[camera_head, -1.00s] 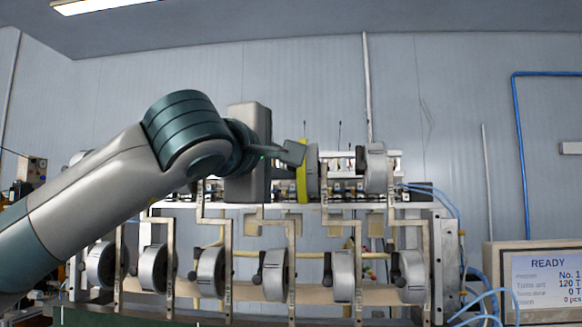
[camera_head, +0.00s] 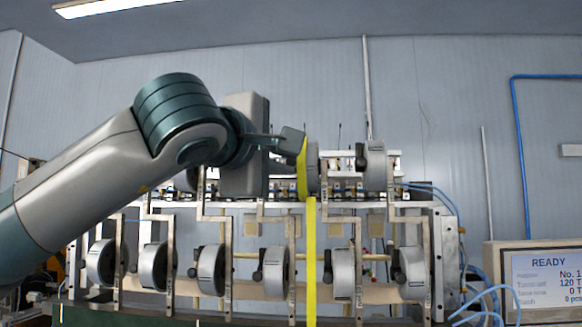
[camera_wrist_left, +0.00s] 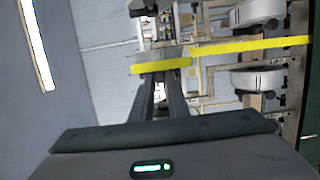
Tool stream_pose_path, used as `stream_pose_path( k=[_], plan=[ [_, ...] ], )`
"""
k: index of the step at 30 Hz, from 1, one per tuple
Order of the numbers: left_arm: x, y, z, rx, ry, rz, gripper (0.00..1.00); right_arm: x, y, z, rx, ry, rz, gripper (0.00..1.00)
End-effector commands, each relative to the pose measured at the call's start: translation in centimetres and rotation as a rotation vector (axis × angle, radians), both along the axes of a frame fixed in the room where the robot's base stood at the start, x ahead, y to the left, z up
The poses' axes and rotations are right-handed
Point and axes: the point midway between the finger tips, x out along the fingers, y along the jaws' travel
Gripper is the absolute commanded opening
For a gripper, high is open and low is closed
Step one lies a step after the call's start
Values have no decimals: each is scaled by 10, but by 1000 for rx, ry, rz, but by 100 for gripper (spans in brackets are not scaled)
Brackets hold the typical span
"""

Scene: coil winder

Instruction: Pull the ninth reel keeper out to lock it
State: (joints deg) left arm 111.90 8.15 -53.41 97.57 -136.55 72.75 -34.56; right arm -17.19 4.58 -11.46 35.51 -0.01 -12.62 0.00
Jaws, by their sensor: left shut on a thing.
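My left gripper (camera_head: 292,142) reaches in from the left at the upper row of the winder. Its fingers are shut at a yellow piece (camera_head: 302,170), apparently the reel keeper, on the left side of a grey reel (camera_head: 313,168). The yellow piece leans slightly. A long yellow strip (camera_head: 311,260) runs straight down below it. In the left wrist view the fingers (camera_wrist_left: 165,78) come together at the yellow piece (camera_wrist_left: 160,67), and the strip (camera_wrist_left: 250,45) extends right. The exact grip contact is hidden. My right gripper is out of view.
Another upper reel (camera_head: 376,166) stands to the right. Several reels, such as one grey reel (camera_head: 276,272), line the lower row between upright metal brackets (camera_head: 437,265). A display (camera_head: 543,282) reading READY stands at the far right. Blue hoses (camera_head: 480,300) hang beside it.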

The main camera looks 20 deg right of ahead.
Motion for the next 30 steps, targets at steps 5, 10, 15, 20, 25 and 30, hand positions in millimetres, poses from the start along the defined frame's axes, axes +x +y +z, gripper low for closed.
stream_pose_path(
  k=[5,10,15,20,25,30],
  plan=[
    [-5,1,-2,1,0,-2,4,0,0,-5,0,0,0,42],
    [-6,1,-2,2,1,-3,4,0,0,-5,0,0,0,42],
    [-6,1,-2,3,2,-4,4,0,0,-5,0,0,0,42],
    [-6,1,-2,3,2,-3,27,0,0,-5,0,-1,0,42],
    [-6,2,-1,1,1,-2,27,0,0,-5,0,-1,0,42],
    [-6,2,-1,1,1,-1,27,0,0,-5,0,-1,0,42]
  ],
)
